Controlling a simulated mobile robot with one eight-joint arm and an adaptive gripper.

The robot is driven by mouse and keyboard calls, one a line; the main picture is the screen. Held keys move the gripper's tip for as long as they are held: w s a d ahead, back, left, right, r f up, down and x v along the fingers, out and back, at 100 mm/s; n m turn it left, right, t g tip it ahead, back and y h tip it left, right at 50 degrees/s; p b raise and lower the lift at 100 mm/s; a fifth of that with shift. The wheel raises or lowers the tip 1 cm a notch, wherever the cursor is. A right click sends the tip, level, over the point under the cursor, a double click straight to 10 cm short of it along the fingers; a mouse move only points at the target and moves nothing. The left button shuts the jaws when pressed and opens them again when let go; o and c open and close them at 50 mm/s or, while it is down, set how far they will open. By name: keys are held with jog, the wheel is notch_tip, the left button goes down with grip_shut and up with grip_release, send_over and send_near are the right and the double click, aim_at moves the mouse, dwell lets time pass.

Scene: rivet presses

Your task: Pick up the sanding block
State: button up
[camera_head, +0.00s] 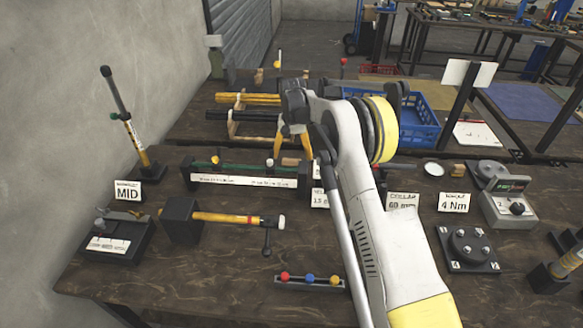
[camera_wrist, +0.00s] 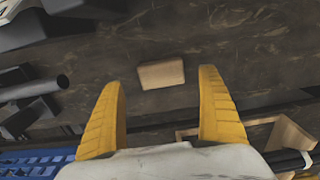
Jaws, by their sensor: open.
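A small tan block (camera_wrist: 161,74), which looks like the sanding block, lies flat on the dark wooden bench. In the wrist view it sits ahead of and between my two yellow fingers, touching neither. In the head view a tan block (camera_head: 290,162) shows just below the fingertips, behind the green bar. My gripper (camera_head: 293,153) points down above the bench, open and empty, with its fingers spread wider than the block. My forearm hides part of the bench to the right.
A long fixture with a green bar (camera_head: 245,182) stands just in front of the block. A blue crate (camera_head: 418,122) and a rack with a yellow tube (camera_head: 247,99) are behind. Label cards (camera_head: 453,202) stand to the right.

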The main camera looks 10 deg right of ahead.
aim_at(291, 161)
notch_tip(291, 161, down, 4)
jog(key=shift+a+r+b, duration=0.15)
jog(key=shift+r+b, duration=0.05)
jog(key=shift+b, duration=0.4)
jog(key=shift+r, duration=0.1)
jog(key=c, duration=1.3)
jog(key=shift+r+p, duration=0.4)
jog(key=shift+r, duration=0.2)
notch_tip(291, 161, up, 3)
jog(key=shift+f+p, duration=0.1)
jog(key=shift+p, duration=0.6)
jog(key=s+d+r+p, duration=0.1)
jog(key=d+r, duration=0.1)
jog(key=d, duration=0.1)
jog(key=s+d+r+p, duration=0.1)
jog(key=d+r, duration=0.1)
jog(key=d, duration=0.2)
jog(key=s+d+r+p, duration=0.1)
jog(key=s+d+r, duration=0.1)
jog(key=d+r, duration=0.1)
jog(key=shift+d, duration=0.5)
